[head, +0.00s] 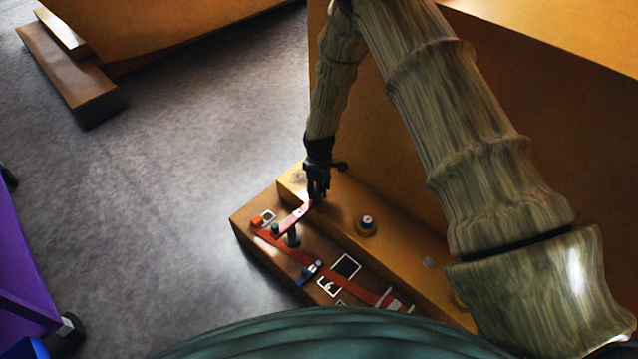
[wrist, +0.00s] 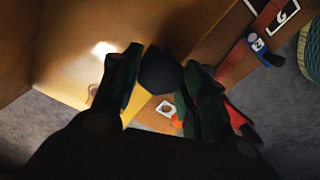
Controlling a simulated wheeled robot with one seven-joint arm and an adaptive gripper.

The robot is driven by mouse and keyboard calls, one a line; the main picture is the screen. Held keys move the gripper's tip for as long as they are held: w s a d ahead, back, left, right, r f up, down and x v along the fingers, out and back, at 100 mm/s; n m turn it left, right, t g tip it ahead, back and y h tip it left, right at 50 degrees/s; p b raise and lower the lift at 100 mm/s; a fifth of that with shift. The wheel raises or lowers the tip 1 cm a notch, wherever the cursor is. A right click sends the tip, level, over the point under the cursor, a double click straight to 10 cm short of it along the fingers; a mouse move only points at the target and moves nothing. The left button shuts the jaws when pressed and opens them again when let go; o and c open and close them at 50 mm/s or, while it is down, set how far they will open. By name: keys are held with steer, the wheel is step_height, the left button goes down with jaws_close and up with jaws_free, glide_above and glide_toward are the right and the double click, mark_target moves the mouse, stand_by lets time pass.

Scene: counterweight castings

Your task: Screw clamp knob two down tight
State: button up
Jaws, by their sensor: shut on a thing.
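My gripper (head: 318,196) points down over the far end of the brown block (head: 247,232). In the wrist view its fingers are closed around a dark round knob (wrist: 160,72). No number can be read on that knob, and the fingers hide its sides and underside. In the head view the fingers are at the upper end of a red bar with a pale label (head: 298,215). In the wrist view this blue part (wrist: 257,43) carries a white mark that looks like a 2.
A dark post (head: 292,238) stands beside the red bar. A short round fitting (head: 367,224) stands on the yellow-brown ledge (head: 400,258). A tall orange-brown casting wall (head: 420,170) rises at the right. Grey floor (head: 180,170) is open at the left.

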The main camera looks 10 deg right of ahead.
steer(key=shift+m+p, duration=0.85)
steer(key=shift+m, duration=0.35)
steer(key=o, duration=1)
steer(key=shift+o, duration=0.2)
steer(key=shift+r, duration=0.1)
step_height(320, 180, up, 7)
steer(key=shift+f, duration=0.1)
steer(key=shift+r, duration=0.25)
